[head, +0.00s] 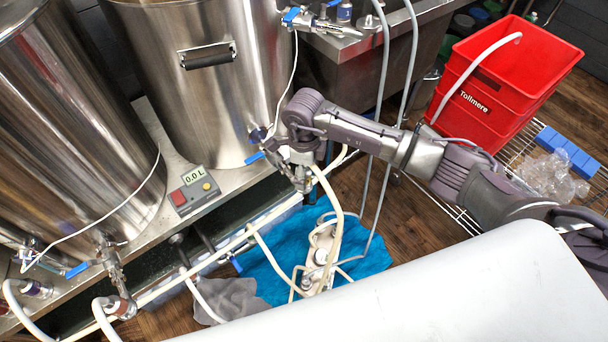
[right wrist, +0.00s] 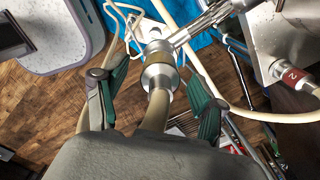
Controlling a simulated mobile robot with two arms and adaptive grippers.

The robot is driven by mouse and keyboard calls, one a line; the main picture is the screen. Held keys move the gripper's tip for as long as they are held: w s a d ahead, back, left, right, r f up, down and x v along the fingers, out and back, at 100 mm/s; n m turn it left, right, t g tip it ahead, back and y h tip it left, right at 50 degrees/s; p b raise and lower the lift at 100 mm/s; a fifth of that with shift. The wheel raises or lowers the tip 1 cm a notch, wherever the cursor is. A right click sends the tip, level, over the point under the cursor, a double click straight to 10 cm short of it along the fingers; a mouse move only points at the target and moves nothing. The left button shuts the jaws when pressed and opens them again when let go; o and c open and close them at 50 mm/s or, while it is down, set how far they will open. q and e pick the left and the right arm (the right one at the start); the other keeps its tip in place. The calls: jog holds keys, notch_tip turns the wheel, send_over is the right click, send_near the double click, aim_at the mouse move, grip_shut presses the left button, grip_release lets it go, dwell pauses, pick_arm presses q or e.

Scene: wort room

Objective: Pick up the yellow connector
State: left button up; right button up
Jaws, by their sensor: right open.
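The connector (right wrist: 160,75) is a metal coupling with a dull yellowish band, joined to a cream hose, in the middle of the right wrist view. Its upper end meets a metal valve fitting (right wrist: 195,32). My right gripper (right wrist: 156,82) is open, with one finger on each side of the connector and hose; gaps show on both sides. In the head view my right gripper (head: 298,172) is at the front of the middle steel tank, above the cream hose. The connector is mostly hidden there by the gripper. My left gripper is not in view.
Another coupling with a red band marked 2 (right wrist: 290,76) is at the right of the wrist view. Steel tanks (head: 205,80) stand behind. Cream hoses, a white pump-like unit (head: 322,245) and a blue cloth (head: 270,275) lie below. A red crate (head: 480,110) stands right.

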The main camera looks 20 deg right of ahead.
jog(key=shift+f, duration=1.35)
jog(key=c, duration=1.3)
jog(key=shift+r, duration=0.1)
jog(key=shift+w+r, duration=0.1)
jog(key=shift+r, duration=0.35)
jog(key=r, duration=0.2)
jog(key=d+r, duration=0.1)
jog(key=shift+s+r, duration=0.3)
jog(key=shift+r, duration=0.05)
jog(key=s+d+r, duration=0.6)
jog(key=s+d, duration=0.1)
jog(key=shift+s+d+r+b, duration=0.2)
jog(key=shift+d+b, duration=0.1)
jog(key=shift+r+p, duration=1.3)
jog(key=shift+r, duration=0.95)
